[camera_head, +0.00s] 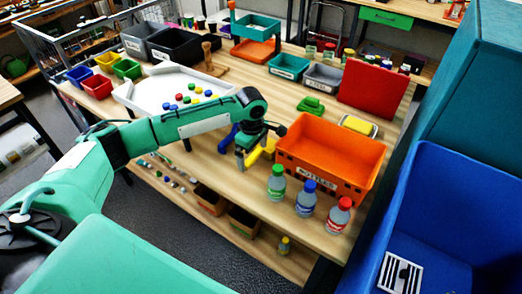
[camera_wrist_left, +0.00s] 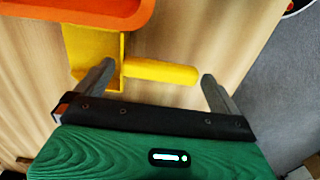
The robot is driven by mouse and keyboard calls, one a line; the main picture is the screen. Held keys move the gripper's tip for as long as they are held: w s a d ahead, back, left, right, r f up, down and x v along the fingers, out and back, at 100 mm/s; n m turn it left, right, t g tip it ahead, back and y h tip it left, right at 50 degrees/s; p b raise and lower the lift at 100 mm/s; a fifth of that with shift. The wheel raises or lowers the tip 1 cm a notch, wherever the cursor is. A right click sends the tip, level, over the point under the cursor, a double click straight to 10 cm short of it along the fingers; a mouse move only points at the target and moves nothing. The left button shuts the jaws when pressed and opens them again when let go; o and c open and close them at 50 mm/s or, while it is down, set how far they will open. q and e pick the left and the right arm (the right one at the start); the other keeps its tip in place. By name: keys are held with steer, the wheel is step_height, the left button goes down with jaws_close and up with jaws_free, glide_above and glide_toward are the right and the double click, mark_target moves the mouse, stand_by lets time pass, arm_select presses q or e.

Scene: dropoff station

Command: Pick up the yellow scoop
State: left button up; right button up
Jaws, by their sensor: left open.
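The yellow scoop (camera_head: 256,156) lies on the wooden table just left of the orange crate, partly hidden by my left gripper in the head view. In the left wrist view the scoop (camera_wrist_left: 160,72) shows its handle pointing right and its flat pan at the left, close to the orange crate's rim. My left gripper (camera_head: 243,161) is open above the scoop. In the left wrist view its fingers (camera_wrist_left: 156,74) are apart, one near the joint of handle and pan, the other beyond the handle's end. Nothing is held. My right gripper is not in view.
The orange crate (camera_head: 331,148) stands right of my left gripper, with several capped bottles (camera_head: 307,198) in front of it. A blue object (camera_head: 229,137) lies just left of the gripper. A white tray (camera_head: 150,98) with coloured caps is farther left. A blue bin (camera_head: 440,200) stands at the right.

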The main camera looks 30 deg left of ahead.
arm_select(q)
step_height(320, 180, down, 2)
steer(key=shift+f, duration=0.1)
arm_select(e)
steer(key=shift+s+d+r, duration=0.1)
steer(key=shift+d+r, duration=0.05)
arm_select(q)
steer(key=c, duration=1)
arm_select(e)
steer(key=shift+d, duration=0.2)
arm_select(q)
step_height(320, 180, up, 20)
steer(key=b, duration=0.2)
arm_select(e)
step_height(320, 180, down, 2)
